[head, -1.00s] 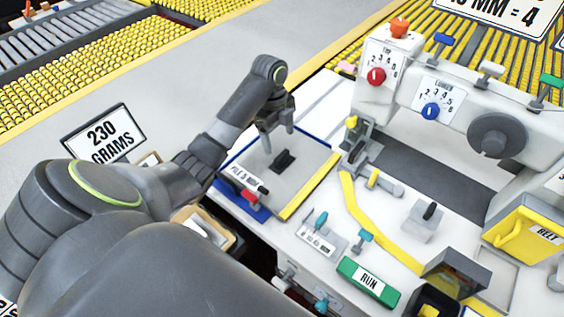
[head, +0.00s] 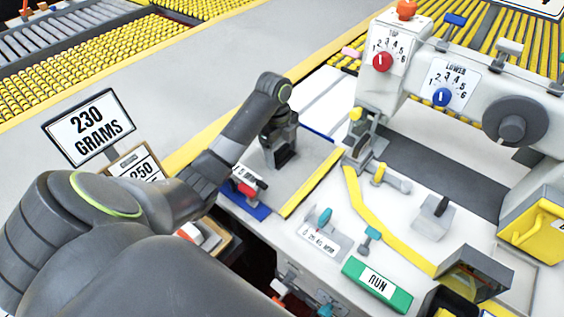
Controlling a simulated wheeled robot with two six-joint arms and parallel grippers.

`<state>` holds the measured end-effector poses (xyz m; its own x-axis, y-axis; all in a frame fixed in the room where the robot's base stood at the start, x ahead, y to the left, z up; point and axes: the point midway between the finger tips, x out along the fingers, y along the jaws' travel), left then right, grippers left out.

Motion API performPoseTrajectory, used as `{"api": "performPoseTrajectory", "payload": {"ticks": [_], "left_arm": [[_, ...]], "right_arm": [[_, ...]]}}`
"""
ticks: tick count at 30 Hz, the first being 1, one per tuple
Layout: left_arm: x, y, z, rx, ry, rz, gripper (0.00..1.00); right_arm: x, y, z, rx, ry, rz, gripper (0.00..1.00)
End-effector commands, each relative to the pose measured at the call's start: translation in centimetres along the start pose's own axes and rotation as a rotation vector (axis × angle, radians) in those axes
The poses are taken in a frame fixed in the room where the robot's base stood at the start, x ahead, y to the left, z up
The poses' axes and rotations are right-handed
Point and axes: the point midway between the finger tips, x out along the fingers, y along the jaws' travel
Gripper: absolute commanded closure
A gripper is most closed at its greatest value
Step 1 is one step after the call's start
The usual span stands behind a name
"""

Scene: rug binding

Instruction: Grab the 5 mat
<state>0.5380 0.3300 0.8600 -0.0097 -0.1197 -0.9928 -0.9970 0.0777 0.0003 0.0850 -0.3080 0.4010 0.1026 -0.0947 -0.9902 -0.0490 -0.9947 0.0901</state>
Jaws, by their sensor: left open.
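The grey mat (head: 310,168) lies flat on the white machine table, with a yellow strip along its right edge and blue edging. A small dark grip block on the mat is now mostly hidden by my left gripper (head: 283,158), which points down over it with its jaws open. I cannot tell whether the fingers touch the block. The mat's label plate (head: 247,176), which read as pile 5 mm earlier, is partly covered by my left arm. My right gripper is out of view.
The white sewing machine (head: 435,85) with red and blue dials stands right of the mat. A green RUN button (head: 377,284), small levers (head: 322,220) and a yellow BELT bin (head: 535,228) are nearby. Signs reading 230 grams (head: 89,127) and 250 (head: 140,168) stand at left.

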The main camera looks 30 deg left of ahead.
Motion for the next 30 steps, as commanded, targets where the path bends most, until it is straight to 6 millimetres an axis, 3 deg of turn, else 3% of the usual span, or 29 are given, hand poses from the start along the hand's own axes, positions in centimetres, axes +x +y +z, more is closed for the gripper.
{"api": "performPoseTrajectory", "payload": {"ticks": [4,17,30], "left_arm": [[-0.11,0.00,-0.02,0.000,0.000,0.000,0.26],[-0.12,-0.01,-0.02,0.000,0.000,0.000,0.82],[-0.66,-0.04,-0.08,0.001,0.000,-0.001,0.82]], "right_arm": [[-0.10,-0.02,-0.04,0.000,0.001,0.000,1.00],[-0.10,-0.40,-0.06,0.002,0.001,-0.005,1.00],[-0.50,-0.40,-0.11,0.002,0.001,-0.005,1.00]]}}
